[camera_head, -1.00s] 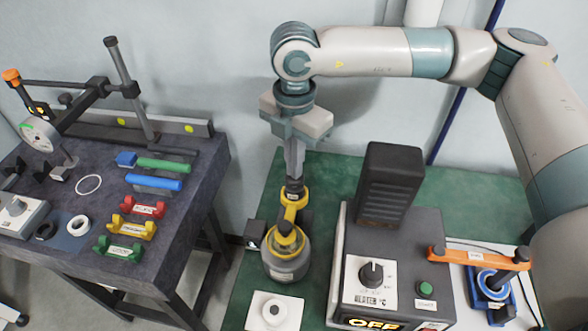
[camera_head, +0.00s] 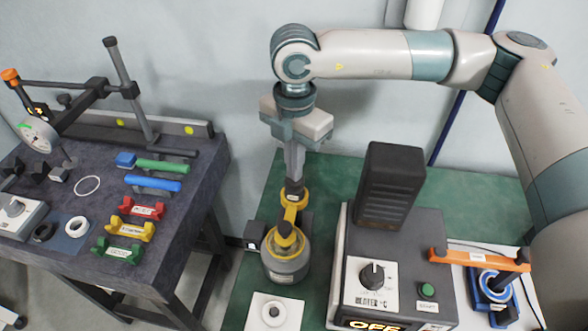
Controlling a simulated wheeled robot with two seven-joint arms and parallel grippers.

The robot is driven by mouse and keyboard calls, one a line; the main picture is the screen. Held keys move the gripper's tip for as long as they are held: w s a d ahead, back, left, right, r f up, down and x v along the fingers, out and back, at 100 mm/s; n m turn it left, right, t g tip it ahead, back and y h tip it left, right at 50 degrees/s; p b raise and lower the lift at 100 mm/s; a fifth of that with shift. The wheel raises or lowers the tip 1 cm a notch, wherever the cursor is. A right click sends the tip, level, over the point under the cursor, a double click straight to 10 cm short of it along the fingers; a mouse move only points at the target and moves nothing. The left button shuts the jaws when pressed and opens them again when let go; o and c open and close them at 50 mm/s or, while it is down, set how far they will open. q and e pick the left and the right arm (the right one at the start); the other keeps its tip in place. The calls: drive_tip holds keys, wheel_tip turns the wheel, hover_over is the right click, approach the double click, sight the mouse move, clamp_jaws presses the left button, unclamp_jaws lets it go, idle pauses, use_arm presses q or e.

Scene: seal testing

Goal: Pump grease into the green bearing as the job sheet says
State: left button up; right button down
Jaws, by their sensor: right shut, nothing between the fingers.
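My right gripper (camera_head: 294,178) points straight down, shut with nothing in it, at the yellow top piece of a grey pot. The pot (camera_head: 287,267) has a yellow collar and a dark knob, and looks like the grease pump. I cannot tell whether the fingertips touch the yellow piece (camera_head: 295,199). A white plate with a ring (camera_head: 272,312) lies in front of the pot. A green cradle (camera_head: 118,250) with a label stands on the left table; I cannot make out a green bearing for certain. No readable job sheet shows. My left gripper is not in view.
A grey heater box (camera_head: 393,246) with a dial, green button and OFF display stands right of the pot. Farther right is a blue fixture (camera_head: 492,283) under an orange bar (camera_head: 478,259). The dark left table (camera_head: 205,165) holds red and yellow cradles, tools and a dial gauge.

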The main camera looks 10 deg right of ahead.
drive_tip(key=shift+r, duration=1.6)
drive_tip(key=shift+r, duration=0.1)
drive_tip(key=shift+r+p, duration=0.45)
drive_tip(key=shift+r, duration=2.45)
